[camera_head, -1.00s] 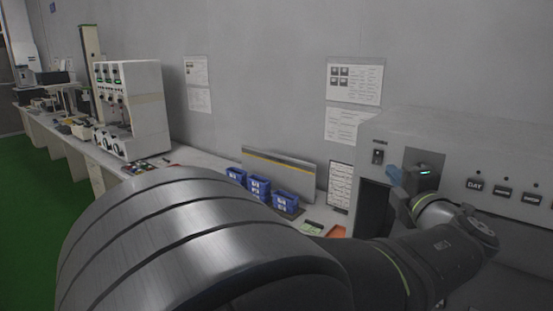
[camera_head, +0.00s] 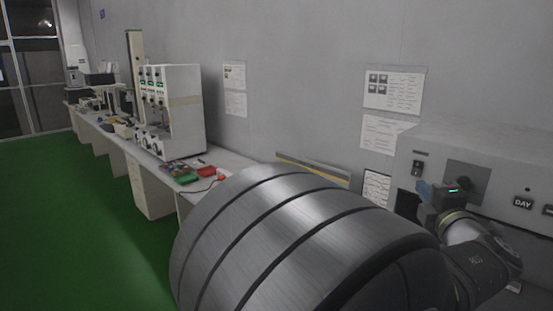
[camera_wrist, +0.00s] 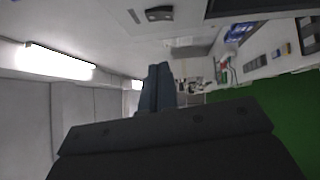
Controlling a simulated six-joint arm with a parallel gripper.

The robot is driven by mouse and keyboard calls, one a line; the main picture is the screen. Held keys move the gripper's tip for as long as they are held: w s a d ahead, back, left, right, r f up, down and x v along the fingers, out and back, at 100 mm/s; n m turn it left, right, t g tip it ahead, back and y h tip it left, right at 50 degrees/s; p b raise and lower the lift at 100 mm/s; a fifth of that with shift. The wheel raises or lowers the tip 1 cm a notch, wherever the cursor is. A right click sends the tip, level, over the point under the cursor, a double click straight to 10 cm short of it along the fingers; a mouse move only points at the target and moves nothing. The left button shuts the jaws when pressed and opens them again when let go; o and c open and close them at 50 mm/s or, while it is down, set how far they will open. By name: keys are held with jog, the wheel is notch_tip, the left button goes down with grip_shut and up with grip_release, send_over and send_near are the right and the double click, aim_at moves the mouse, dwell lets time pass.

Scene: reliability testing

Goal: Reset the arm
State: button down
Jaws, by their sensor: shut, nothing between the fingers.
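My gripper (camera_head: 422,187) has blue fingers and shows at the right of the head view, in front of the grey machine (camera_head: 520,165) with the DAY label. I cannot tell from this view how far its tips are from the machine's face. In the wrist view my gripper (camera_wrist: 158,68) has its two blue-grey fingers together, with nothing between them. My large ribbed metal arm link fills the lower middle of the head view and hides part of the bench.
Blue bins (camera_wrist: 238,33) show in the wrist view. Green floor (camera_head: 90,220) lies open at the left.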

aim_at(417, 176)
dwell(0.3)
jog(key=w+r, duration=0.1)
jog(key=w, duration=0.4)
jog(key=s+r, duration=0.2)
jog(key=s, duration=0.8)
jog(key=w+f, duration=0.3)
jog(key=w, duration=0.6)
jog(key=s, duration=0.9)
jog(key=w+d+m+t+h, duration=0.1)
jog(key=w+d+m+h, duration=0.3)
jog(key=d+m+h, duration=0.3)
jog(key=shift+w+d+r+m+h, duration=0.3)
jog(key=shift+w+d+m, duration=0.1)
jog(key=shift+m, duration=1.9)
